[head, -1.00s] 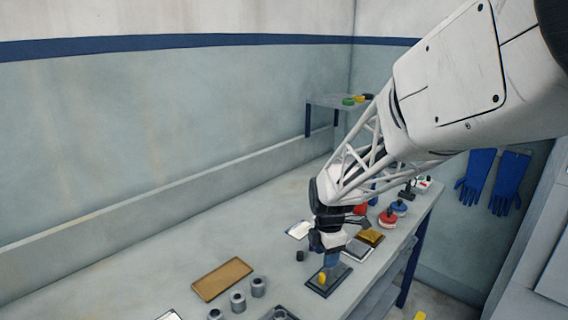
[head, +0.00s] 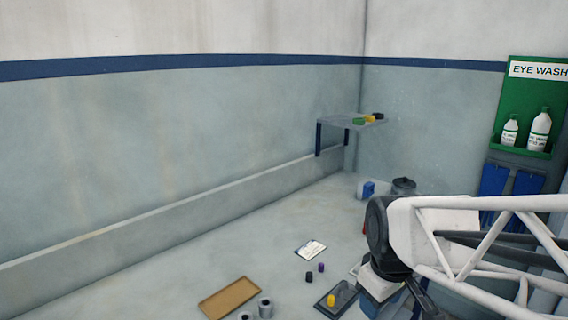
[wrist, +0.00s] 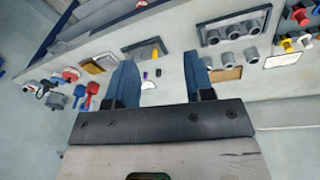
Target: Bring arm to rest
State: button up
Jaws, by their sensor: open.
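My gripper (wrist: 160,60) is open in the wrist view, its two blue fingers apart with nothing held between them. Beyond the fingers lies the bench top, with a white card and small dark and purple pieces showing in the gap. In the head view my arm reaches in from the right, and its wrist is at the lower right above the bench. The fingers there are mostly hidden or cut off by the lower edge. A dark plate (head: 322,305) with a yellow piece (head: 331,300) on it is just left of my wrist.
A brown tray (head: 230,298), grey cylinders (head: 265,307), a white card (head: 311,250), and a black (head: 309,276) and a purple piece (head: 321,267) are on the bench. A small shelf (head: 350,121) stands at the back corner. An eye wash board (head: 505,90) hangs at right. The bench's back left is clear.

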jog(key=s+d+r+m, duration=0.1)
jog(key=s+m, duration=0.5)
jog(key=s, duration=0.2)
jog(key=shift+s+m+t, duration=0.3)
jog(key=shift+s+t, duration=0.05)
jog(key=shift+t, duration=0.05)
